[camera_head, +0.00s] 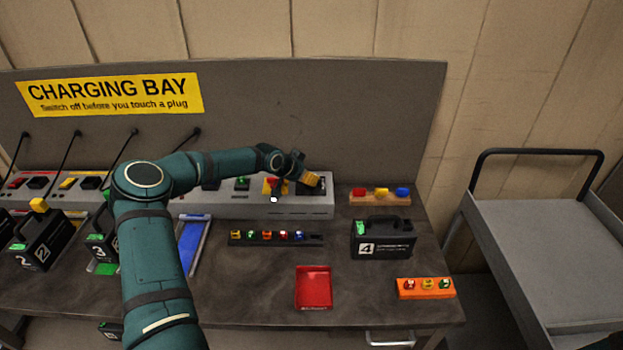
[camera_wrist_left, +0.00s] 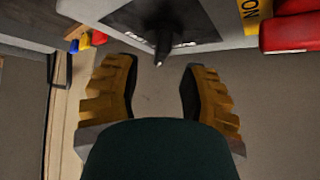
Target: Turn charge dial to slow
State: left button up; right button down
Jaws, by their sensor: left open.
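The charge dial is a black knob with a pointer (camera_wrist_left: 163,40) on a dark plate with pale lettering that is too blurred to read. It sits at the right end of the long grey charger unit (camera_head: 300,208). In the head view my left gripper (camera_head: 313,180) is over this end and hides most of the dial. In the left wrist view my left gripper (camera_wrist_left: 160,72) is open, with one yellow finger on each side of the pointer's tip. Nothing is held, and contact with the knob cannot be told. My right gripper is out of view.
A red switch (camera_wrist_left: 292,32) with a yellow label is beside the dial. A wooden block with coloured pieces (camera_head: 380,195) stands right of the unit. Battery 4 (camera_head: 383,240), a red tray (camera_head: 313,288) and an orange rack (camera_head: 426,288) are on the bench.

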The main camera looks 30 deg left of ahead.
pick_arm(q)
jog(key=shift+x, duration=1.85)
jog(key=shift+o, duration=0.2)
jog(key=shift+s, duration=0.1)
grip_shut()
